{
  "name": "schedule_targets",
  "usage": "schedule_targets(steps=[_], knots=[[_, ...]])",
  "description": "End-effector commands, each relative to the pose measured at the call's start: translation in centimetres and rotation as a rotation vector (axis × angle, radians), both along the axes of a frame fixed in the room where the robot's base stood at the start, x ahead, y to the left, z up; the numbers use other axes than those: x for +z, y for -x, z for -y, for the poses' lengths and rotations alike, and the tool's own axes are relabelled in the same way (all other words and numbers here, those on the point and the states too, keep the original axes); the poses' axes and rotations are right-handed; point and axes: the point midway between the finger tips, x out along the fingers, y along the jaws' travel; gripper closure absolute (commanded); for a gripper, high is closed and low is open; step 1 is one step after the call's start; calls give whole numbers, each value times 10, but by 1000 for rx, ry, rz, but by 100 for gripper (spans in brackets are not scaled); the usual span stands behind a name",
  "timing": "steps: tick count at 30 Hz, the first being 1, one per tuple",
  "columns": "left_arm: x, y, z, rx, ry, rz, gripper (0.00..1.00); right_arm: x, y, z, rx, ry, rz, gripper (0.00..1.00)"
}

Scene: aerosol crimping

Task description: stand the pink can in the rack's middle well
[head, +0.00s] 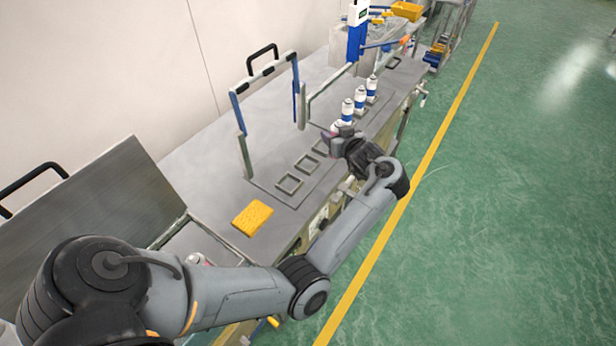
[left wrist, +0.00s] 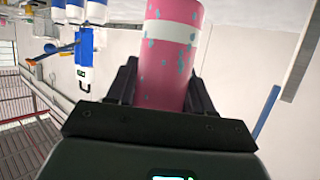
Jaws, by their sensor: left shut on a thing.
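The pink can (left wrist: 165,70), with a white band and teal specks, is between the fingers of my left gripper (left wrist: 163,82) in the left wrist view. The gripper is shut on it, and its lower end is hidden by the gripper. In the head view my left gripper (head: 343,138) is over the bench beside the rack; I cannot make out the pink can there. The rack (head: 262,184) shows several square wells in a row. The nearest well (head: 289,183) looks empty, as does the one behind it (head: 307,163). My gripper partly covers wells farther along. My right gripper is not in view.
Several white-and-blue cans (head: 360,97) stand in a row just beyond my gripper. A blue-and-grey frame (head: 240,110) rises behind the rack. A yellow sponge-like block (head: 252,217) lies on the bench's near end. A raised metal lid (head: 100,205) stands at left.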

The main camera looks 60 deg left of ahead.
Motion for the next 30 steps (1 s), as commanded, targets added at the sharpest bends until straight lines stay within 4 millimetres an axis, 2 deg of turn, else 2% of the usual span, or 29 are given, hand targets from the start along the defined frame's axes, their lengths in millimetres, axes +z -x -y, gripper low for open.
schedule_targets(steps=[1,5,8,21,25,30], knots=[[-6,-3,4,10,1,2,84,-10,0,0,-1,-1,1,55],[-8,-5,6,25,-1,1,84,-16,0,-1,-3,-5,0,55],[-13,-1,-1,31,-2,0,84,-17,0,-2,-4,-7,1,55],[-62,36,-73,31,-3,0,84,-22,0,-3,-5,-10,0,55],[-71,42,-86,30,-3,1,84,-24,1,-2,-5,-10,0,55],[-75,46,-93,29,-3,3,84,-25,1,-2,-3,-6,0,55]])
